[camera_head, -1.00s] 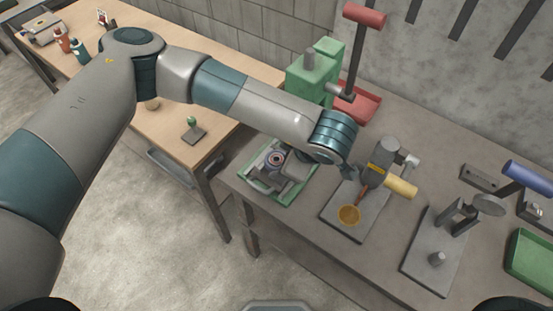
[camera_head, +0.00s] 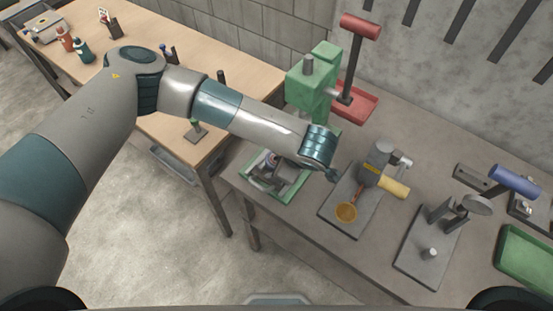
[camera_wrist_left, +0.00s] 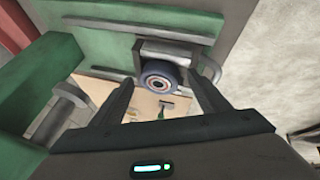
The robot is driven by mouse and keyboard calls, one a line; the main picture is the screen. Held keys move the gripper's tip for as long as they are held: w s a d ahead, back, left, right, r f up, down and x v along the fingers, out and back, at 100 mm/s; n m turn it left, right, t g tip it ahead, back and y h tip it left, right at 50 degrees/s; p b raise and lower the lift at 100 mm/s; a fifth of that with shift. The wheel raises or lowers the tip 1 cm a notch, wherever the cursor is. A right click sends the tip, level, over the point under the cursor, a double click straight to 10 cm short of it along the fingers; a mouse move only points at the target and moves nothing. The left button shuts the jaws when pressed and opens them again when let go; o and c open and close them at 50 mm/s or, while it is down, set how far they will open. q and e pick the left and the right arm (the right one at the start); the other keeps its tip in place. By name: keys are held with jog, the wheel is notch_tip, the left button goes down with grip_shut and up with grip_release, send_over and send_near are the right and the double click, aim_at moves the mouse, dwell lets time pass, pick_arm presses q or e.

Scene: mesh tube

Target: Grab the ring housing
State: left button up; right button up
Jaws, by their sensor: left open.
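The ring housing (camera_wrist_left: 160,80) shows in the left wrist view as a dark, blue-tinged round part with a pale centre, by a grey block. In the head view a small round part (camera_head: 270,158), probably the same one, lies in the green tray (camera_head: 250,193), partly covered by my gripper. My left gripper (camera_wrist_left: 161,77) is open, with one finger on each side of the ring housing in the picture and no visible grip. Whether the fingers touch it cannot be told. My right gripper is not in view.
A green press (camera_head: 312,85) with a red-handled lever stands behind the tray. A blue-handled fixture (camera_head: 515,180) and another green tray (camera_head: 530,262) are farther right.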

pick_arm(q)
jog(key=c, duration=1.3)
jog(key=shift+r, duration=0.15)
jog(key=shift+r+b, duration=0.75)
jog(key=shift+b, duration=0.05)
notch_tip(320, 180, up, 2)
jog(key=shift+r+b, duration=0.1)
jog(key=shift+b, duration=0.65)
jog(key=shift+s+d+r+b, duration=0.95)
jog(key=shift+s+d+r, duration=0.3)
jog(key=shift+s, duration=0.25)
jog(key=shift+s+d+r+b, duration=0.95)
jog(key=shift+s+d+r, duration=0.15)
jog(key=shift+s+d, duration=0.3)
jog(key=shift+s+d+r+b, duration=0.95)
jog(key=shift+s+d+r, duration=0.25)
jog(key=shift+s, duration=0.35)
